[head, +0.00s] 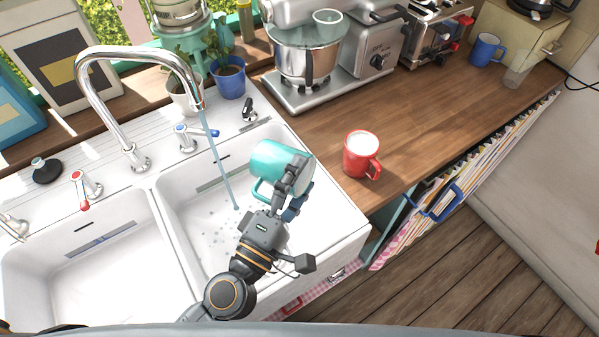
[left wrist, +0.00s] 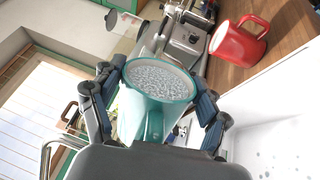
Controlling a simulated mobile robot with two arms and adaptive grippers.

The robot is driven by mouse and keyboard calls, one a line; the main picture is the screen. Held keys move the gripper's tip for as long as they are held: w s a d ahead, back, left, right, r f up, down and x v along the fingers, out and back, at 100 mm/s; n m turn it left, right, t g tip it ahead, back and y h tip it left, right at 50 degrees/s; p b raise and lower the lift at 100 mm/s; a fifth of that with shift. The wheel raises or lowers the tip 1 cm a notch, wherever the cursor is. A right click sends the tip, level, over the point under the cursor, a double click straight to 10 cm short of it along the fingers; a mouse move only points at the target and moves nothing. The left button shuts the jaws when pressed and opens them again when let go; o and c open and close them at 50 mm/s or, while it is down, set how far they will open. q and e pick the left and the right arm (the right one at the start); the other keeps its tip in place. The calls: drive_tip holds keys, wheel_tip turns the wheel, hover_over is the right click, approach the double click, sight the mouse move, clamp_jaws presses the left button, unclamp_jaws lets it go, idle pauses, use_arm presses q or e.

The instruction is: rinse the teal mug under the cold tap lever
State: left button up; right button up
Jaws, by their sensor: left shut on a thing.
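The teal mug (head: 273,165) is held tilted over the right basin of the white sink. My left gripper (head: 289,182) is shut on it. In the left wrist view the mug (left wrist: 160,84) sits between both fingers, its handle towards the camera and a speckled, watery surface inside its rim. The chrome tap (head: 118,60) pours a thin water stream (head: 220,160) into the right basin. The stream passes left of the mug and appears apart from it. The cold tap lever (head: 195,134), with blue on it, stands behind the right basin. My right gripper is not in view.
A red mug (head: 361,155) stands on the wooden counter right of the sink. A red-marked lever (head: 83,190) is behind the left basin (head: 110,270). Potted plants (head: 229,80), a stand mixer (head: 305,60), a toaster (head: 437,30) and a blue mug (head: 486,50) stand further back.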

sight(264, 176)
use_arm(q)
drive_tip(key=shift+w+a, duration=0.25)
drive_tip(key=shift+a, duration=0.05)
drive_tip(key=shift+w+a, duration=0.15)
drive_tip(key=shift+a, duration=0.25)
drive_tip(key=a, duration=0.1)
drive_tip(key=w+a, duration=0.2)
drive_tip(key=a, duration=0.1)
drive_tip(key=w+a+b, duration=0.2)
drive_tip(key=w+a, duration=0.3)
drive_tip(key=a, duration=0.5)
drive_tip(key=shift+w+b, duration=0.3)
drive_tip(key=shift+b, duration=0.1)
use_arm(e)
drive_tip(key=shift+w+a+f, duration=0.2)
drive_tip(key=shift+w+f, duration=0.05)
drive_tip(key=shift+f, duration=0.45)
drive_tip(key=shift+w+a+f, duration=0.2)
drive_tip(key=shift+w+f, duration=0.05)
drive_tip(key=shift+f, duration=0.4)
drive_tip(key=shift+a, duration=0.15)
